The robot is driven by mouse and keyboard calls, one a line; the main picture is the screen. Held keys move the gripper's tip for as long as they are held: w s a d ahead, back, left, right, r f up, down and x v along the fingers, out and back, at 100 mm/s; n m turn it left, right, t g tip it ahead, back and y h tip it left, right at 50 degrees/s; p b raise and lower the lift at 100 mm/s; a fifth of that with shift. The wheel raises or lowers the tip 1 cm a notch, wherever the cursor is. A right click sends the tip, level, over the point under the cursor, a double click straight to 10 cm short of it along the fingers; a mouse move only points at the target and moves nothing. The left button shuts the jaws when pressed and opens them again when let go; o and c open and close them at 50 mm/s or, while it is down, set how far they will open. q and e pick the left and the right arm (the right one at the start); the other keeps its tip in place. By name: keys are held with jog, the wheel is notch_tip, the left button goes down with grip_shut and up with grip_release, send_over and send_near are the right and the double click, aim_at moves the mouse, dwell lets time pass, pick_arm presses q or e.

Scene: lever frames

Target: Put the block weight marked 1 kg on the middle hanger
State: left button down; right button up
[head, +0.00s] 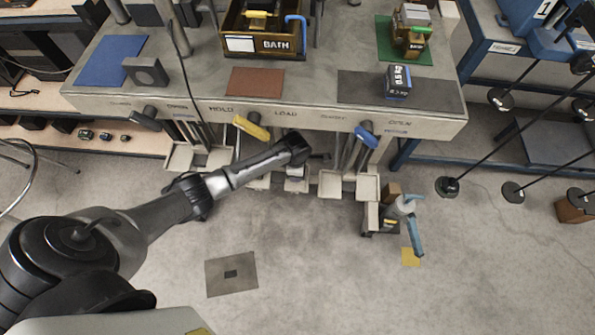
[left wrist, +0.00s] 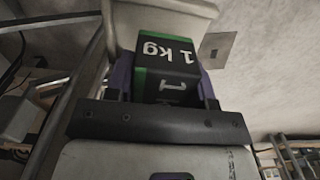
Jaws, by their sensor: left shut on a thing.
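The block weight marked 1 kg (left wrist: 168,62) is dark with green edges, and its lettering appears upside down in the left wrist view. My left gripper (left wrist: 165,88) is shut on it, with a finger at each side. In the head view my left arm reaches to the front of the bench, near the middle levers; its wrist hides the gripper tips and the block. A pale pan (left wrist: 180,14) shows just beyond the block; I cannot tell whether they touch. In the head view, pale hanger pans hang under the bench at the left (head: 181,158), middle (head: 258,182) and right (head: 329,186).
The bench (head: 330,118) carries a brown BATH box (head: 236,45), a dark block (head: 398,82) and coloured mats. Yellow (head: 251,128) and blue (head: 365,137) lever handles stick out in front. Black rods (head: 515,120) cross at right. The near floor is mostly clear.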

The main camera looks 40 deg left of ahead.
pick_arm(q)
notch_tip(320, 180, down, 3)
jog(key=b, duration=0.2)
jog(key=shift+f+b, duration=0.2)
jog(key=shift+b, duration=0.1)
jog(key=shift+f, duration=0.15)
jog(key=c, duration=0.8)
grip_release()
jog(key=o, duration=0.3)
notch_tip(320, 180, up, 12)
jog(key=p, duration=0.7)
